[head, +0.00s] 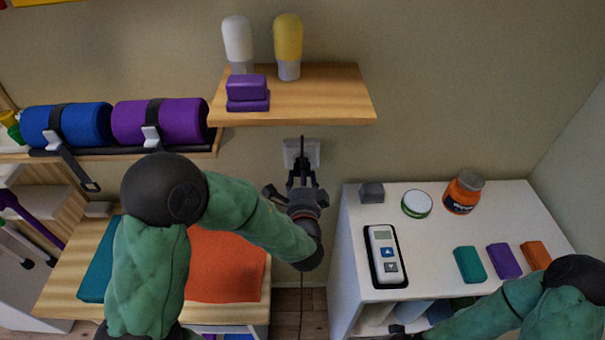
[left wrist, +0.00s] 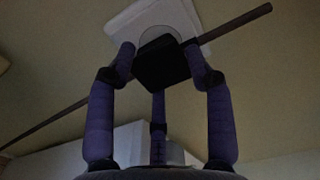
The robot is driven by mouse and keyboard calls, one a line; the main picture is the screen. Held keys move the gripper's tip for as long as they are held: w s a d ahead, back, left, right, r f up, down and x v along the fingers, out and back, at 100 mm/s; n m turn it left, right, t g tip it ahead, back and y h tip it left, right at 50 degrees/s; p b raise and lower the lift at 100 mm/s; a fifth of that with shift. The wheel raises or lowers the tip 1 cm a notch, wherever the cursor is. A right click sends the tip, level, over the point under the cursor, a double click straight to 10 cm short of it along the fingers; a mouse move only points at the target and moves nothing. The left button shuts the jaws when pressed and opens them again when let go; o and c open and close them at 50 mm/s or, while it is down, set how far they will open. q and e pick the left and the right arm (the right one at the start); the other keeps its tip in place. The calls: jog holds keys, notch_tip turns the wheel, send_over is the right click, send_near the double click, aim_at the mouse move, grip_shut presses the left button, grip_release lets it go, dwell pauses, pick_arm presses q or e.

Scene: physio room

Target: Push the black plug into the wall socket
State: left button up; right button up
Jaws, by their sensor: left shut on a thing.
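The white wall socket (head: 289,154) is on the wall below the wooden shelf, partly hidden behind my left gripper (head: 302,165). In the left wrist view its white plate (left wrist: 183,17) shows behind the fingers, with a grey rounded recess at its lower part. My left gripper is shut on the black plug (left wrist: 162,66), which overlaps the recess from in front. I cannot tell whether the plug touches the socket or is in it. A thin dark cord (head: 301,290) hangs below the gripper. Of my right gripper, only a dark part (head: 398,330) shows at the bottom edge.
A wooden shelf (head: 335,98) with two bottles and purple blocks juts out above the gripper. A white cabinet (head: 347,235) with a remote-like device, jars and coloured blocks stands right. A wooden bench (head: 75,268) with orange and teal cloths is left. Rolled mats rest on a rack (head: 205,147).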

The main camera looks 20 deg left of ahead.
pick_arm(q)
jog(key=shift+b, duration=1.1)
dwell(1.3)
jog(key=shift+w+a+b, duration=0.25)
jog(key=shift+w+b, duration=0.2)
jog(key=shift+b, duration=0.15)
dwell(0.7)
jog(key=o, duration=1.2)
jog(key=shift+c, duration=0.2)
